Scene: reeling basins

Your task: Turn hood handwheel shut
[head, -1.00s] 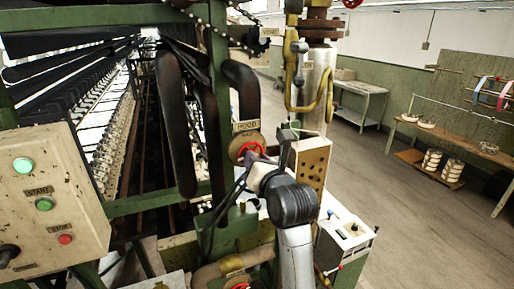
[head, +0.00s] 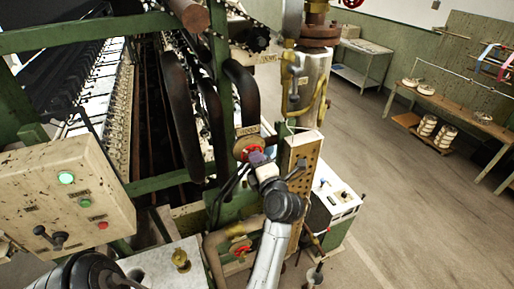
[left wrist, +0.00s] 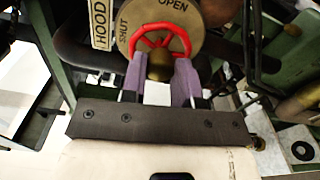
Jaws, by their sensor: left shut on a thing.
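The hood handwheel (head: 241,148) is a small red wheel in front of a round tan plate, under a HOOD label (head: 247,130). In the left wrist view the red wheel (left wrist: 160,27) shows close up before the plate (left wrist: 207,42) marked OPEN and SHUT. My left gripper (head: 257,158) is at the wheel, and its purple finger pads show in the left wrist view (left wrist: 159,75). They are shut on the handwheel, one on each side of the brass middle. The wheel's exact turn is hard to tell. My right gripper is not in view.
A second red handwheel (head: 240,250) sits lower down by a bent pipe. Dark curved pipes (head: 240,88) and a perforated box (head: 302,160) stand close to the hood wheel. A control panel (head: 62,195) is at the left. The floor at the right is open.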

